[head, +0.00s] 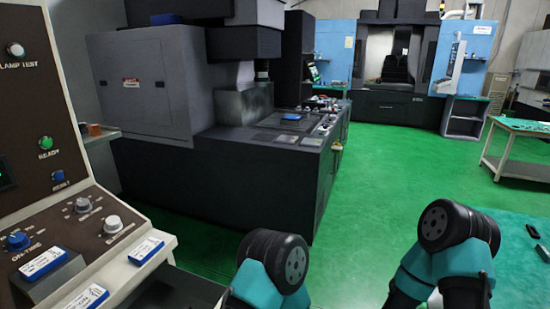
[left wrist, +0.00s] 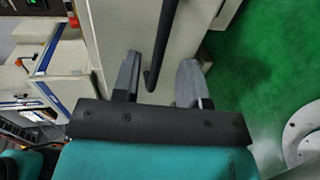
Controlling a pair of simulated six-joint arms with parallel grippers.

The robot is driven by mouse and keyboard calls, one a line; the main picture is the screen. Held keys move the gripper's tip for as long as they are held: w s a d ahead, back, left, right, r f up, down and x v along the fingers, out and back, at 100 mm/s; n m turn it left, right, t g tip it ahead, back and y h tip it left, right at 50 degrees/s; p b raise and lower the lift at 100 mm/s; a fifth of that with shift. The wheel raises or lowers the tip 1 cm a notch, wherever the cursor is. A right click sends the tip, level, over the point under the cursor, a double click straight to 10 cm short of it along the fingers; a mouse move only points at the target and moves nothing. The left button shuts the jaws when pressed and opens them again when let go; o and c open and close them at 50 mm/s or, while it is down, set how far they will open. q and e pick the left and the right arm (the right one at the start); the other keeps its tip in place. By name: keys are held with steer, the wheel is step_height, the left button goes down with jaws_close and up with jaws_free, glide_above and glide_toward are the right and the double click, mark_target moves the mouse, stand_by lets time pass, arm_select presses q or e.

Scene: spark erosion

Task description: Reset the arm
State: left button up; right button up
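My left arm (head: 275,262) and my right arm (head: 452,232) show at the bottom of the head view as teal and black links, bent and apart from each other. Neither gripper is visible in the head view. In the left wrist view my left gripper (left wrist: 160,62) is open, its two grey fingers spread wide. A dark bar (left wrist: 166,38) runs between the fingers in that picture; I cannot tell how far from them it is. Nothing is clearly held. My right gripper is out of sight.
A control panel (head: 85,180) with knobs and blue-labelled blocks stands at the left. A dark grey machine (head: 235,175) stands behind it. Green floor (head: 375,190) is open in the middle. A white-legged table (head: 515,127) is at the right.

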arm_select(q)
steer(key=v, duration=1.2)
steer(key=x, duration=1.7)
steer(key=shift+a, duration=0.15)
steer(key=shift+w+a, duration=0.2)
steer(key=shift+a, duration=0.45)
steer(key=shift+s+d, duration=0.15)
steer(key=shift+d, duration=0.25)
steer(key=v, duration=0.9)
steer(key=shift+f, duration=0.1)
